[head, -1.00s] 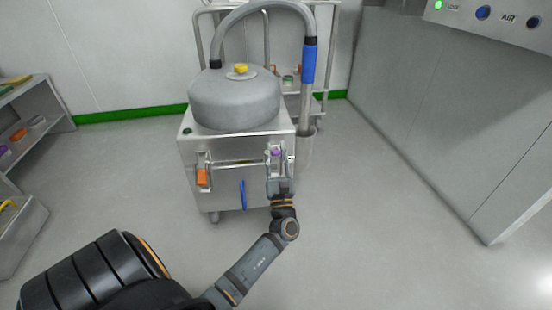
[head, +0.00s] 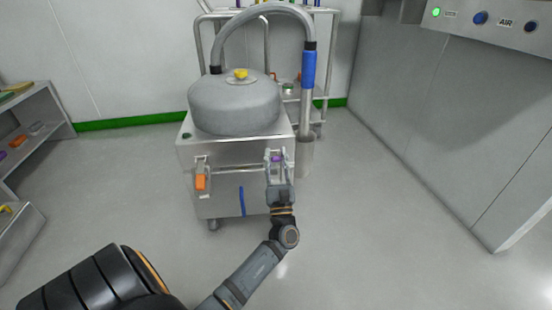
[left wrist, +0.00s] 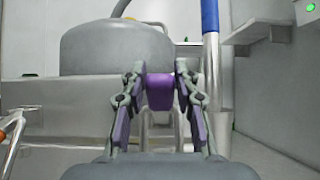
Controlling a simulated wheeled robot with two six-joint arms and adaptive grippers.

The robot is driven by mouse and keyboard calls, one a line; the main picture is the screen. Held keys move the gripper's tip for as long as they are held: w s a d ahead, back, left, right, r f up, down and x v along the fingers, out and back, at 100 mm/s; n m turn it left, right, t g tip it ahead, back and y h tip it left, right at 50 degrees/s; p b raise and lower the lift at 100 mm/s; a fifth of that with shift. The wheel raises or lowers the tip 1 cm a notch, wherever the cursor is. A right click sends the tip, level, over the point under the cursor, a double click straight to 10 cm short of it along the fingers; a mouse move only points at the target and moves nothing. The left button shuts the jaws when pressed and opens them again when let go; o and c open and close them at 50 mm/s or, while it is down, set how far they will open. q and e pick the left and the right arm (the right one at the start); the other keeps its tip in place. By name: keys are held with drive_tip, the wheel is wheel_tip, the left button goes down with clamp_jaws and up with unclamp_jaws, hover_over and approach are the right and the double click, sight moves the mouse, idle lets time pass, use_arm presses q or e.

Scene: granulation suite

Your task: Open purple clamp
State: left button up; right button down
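The purple clamp (head: 277,158) is on the upper right of the front of a steel cart (head: 230,150). My left gripper (head: 278,163) reaches it from the front. In the left wrist view the clamp's purple handle (left wrist: 160,92) sits between the two fingertips of my left gripper (left wrist: 161,82), which close in against its sides. The fingers hide part of the clamp's metal. An orange-handled clamp (head: 201,181) is on the left of the same front. My right gripper is not in view.
A grey domed vessel (head: 234,108) with a yellow knob sits on the cart. A grey hose with a blue sleeve (head: 308,70) arches over it. A steel-sided unit (head: 450,130) stands at right, shelves (head: 40,120) at left. The floor between is clear.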

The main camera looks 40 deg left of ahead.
use_arm(q)
drive_tip(key=o, duration=0.3)
drive_tip(key=v, duration=1.2)
drive_tip(key=shift+a, duration=0.1)
